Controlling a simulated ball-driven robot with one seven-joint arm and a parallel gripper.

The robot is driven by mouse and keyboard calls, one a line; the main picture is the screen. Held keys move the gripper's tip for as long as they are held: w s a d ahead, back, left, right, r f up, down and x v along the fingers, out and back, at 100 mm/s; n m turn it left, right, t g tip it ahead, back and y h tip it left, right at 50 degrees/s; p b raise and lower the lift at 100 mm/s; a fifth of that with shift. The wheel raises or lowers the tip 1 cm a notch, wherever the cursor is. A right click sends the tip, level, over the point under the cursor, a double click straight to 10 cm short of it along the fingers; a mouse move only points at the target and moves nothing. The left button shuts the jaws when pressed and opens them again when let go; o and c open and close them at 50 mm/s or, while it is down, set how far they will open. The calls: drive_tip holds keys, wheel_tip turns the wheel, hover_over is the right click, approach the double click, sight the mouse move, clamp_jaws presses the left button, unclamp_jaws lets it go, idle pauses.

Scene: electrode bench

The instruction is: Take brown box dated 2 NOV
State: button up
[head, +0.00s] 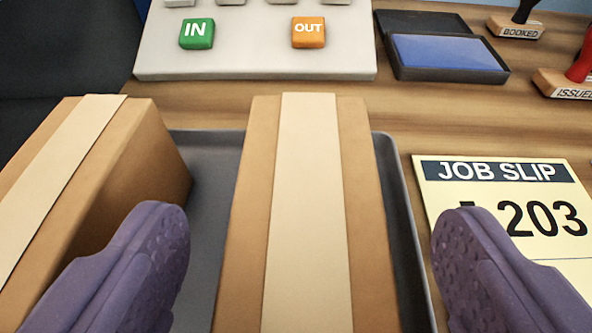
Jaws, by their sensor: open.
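Two brown boxes with pale tape stand in a grey tray (208,151). One brown box (359,210) is in the middle of the view. The other brown box (150,165) is at the left, partly out of frame. No date shows on either box, so I cannot tell which is dated 2 NOV. My gripper (312,235) is open. Its purple fingers are on either side of the middle box, apart from it. The left finger is in front of part of the left box. The right finger overlaps the lower job slip in the picture.
A job slip (505,190) reading 203 lies right of the tray. Behind are a panel (255,45) with green IN and orange OUT buttons, a blue ink pad (445,52), and stamps marked BOOKED (515,30) and ISSUED (565,88).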

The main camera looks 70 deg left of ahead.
sight(309, 196)
drive_tip(key=b+x, duration=0.1)
drive_tip(key=x, duration=0.3)
drive_tip(key=shift+a+r, duration=0.1)
drive_tip(key=shift+r, duration=0.2)
drive_tip(key=c, duration=1.3)
